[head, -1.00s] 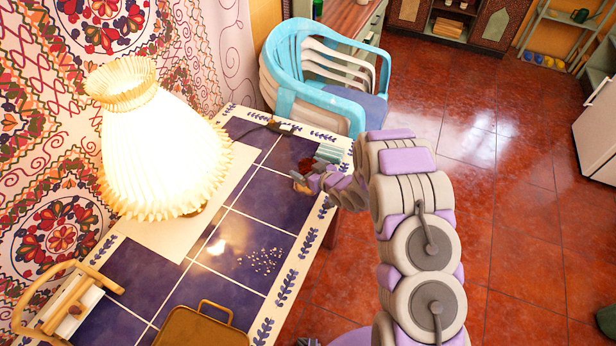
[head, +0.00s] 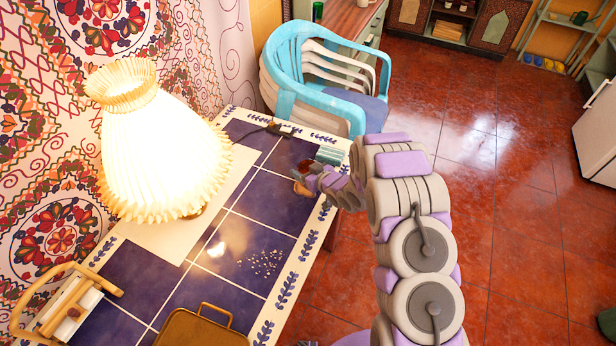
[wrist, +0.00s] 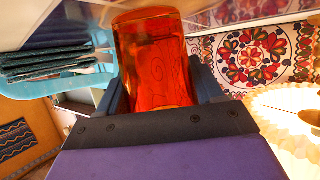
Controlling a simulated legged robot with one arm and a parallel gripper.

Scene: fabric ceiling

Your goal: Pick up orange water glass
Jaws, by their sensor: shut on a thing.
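The orange water glass (wrist: 153,62) is translucent and stands large in the middle of the wrist view, between the two dark fingers of my gripper (wrist: 157,82). The fingers are shut on it, one on each side. The lower part of the glass is hidden behind the dark palm edge. In the head view my gripper (head: 312,180) is over the far right end of the blue-tiled table (head: 225,268). The glass is mostly hidden there; I cannot tell whether it touches the table.
A lit pleated lamp (head: 155,140) stands on the table's left side. A striped teal stack (head: 328,155) lies close beside my gripper. Stacked chairs (head: 320,75) stand just past the table. A brown case (head: 200,328) is at the near edge. Open red floor (head: 520,230) lies right.

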